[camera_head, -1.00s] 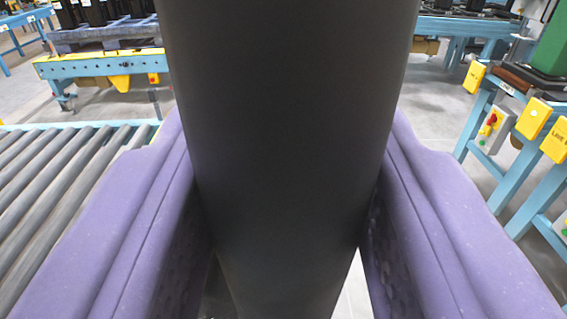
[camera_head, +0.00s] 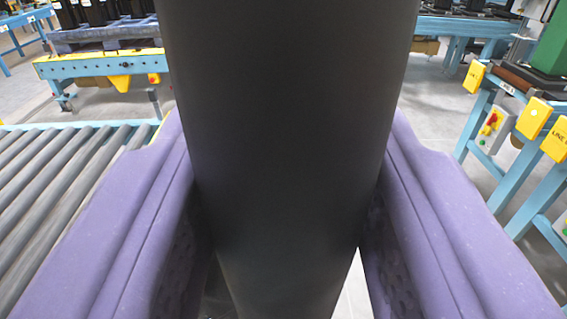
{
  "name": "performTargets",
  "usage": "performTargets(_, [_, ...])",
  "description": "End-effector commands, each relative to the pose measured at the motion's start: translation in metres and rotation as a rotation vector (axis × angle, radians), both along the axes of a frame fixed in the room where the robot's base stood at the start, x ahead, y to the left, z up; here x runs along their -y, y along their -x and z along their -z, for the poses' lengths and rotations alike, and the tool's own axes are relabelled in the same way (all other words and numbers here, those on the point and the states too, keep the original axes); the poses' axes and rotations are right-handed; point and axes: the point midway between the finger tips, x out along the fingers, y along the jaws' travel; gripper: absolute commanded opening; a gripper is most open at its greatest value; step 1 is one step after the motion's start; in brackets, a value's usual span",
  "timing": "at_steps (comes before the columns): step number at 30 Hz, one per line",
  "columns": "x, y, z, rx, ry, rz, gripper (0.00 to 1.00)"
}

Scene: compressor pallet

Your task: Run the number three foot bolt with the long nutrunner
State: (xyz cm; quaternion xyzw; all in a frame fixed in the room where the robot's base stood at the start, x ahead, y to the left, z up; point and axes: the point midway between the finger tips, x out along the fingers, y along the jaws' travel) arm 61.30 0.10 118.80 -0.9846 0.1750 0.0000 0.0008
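My gripper (camera_head: 285,170) has two purple fingers, one on each side of a thick dark grey cylinder (camera_head: 285,90). Both fingers press against its sides, so the gripper is shut on it. The cylinder looks like the body of the long nutrunner. It fills the middle of the view from top to bottom, and its ends are out of view. The number three foot bolt is not in view; the cylinder hides much of what lies ahead.
A roller conveyor (camera_head: 45,190) runs along the left. At right is a blue stand (camera_head: 500,180) with yellow boxes, a button box (camera_head: 492,128) and a green column (camera_head: 552,45). Grey floor (camera_head: 435,105) is clear between.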

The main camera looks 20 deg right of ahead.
Motion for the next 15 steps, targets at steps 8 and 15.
performTargets(8, [0.0006, -0.0002, 0.0038, 0.004, 0.0, 0.001, 0.0])
performTargets(15, [0.0006, -0.0002, 0.0078, 0.004, 0.0, 0.001, 0.0])
